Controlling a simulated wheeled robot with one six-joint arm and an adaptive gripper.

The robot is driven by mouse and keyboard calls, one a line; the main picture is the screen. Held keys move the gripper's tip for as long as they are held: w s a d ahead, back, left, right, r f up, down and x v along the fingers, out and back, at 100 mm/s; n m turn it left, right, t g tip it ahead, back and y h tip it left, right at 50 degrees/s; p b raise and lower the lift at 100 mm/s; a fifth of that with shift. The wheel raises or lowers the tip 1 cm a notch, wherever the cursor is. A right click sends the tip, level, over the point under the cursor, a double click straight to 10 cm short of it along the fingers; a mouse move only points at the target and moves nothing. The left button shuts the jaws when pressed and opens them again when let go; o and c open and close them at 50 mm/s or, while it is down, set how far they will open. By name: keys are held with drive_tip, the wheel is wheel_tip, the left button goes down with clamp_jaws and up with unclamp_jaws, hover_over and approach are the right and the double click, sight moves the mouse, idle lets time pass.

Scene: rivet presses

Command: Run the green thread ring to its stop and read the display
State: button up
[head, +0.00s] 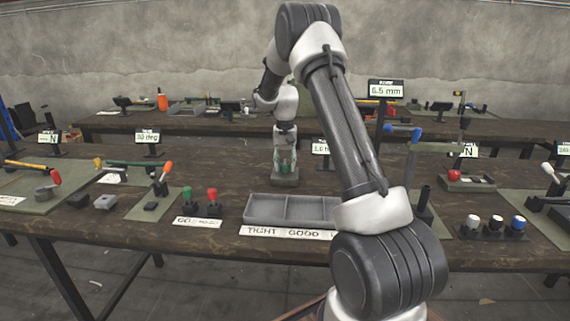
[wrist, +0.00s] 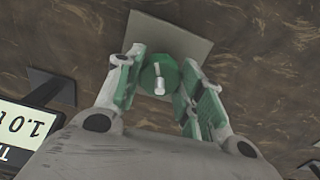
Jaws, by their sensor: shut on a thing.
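The green thread ring (wrist: 172,74) shows in the wrist view as a green many-sided piece around a pale metal stud (wrist: 158,82). My gripper (wrist: 160,84) has one green-padded finger on each side of the ring and is shut on it. In the head view my gripper (head: 285,164) points straight down over a small grey-green base (head: 285,181), and the ring is mostly hidden by the fingers. The display (wrist: 28,124) beside it reads about 1.0 and a cut-off letter. It also shows in the head view (head: 321,147), partly hidden by my arm.
An open grey tray (head: 262,209) with labels along its front stands nearer me. Green and red knobbed gauges (head: 212,195) stand left of it. Other displays and fixtures line the bench on both sides. Bare wood (head: 235,170) lies left of the ring's base.

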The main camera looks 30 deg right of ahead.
sight(285, 164)
drive_tip(key=o, duration=1)
wheel_tip(285, 164, up, 12)
idle(1.0)
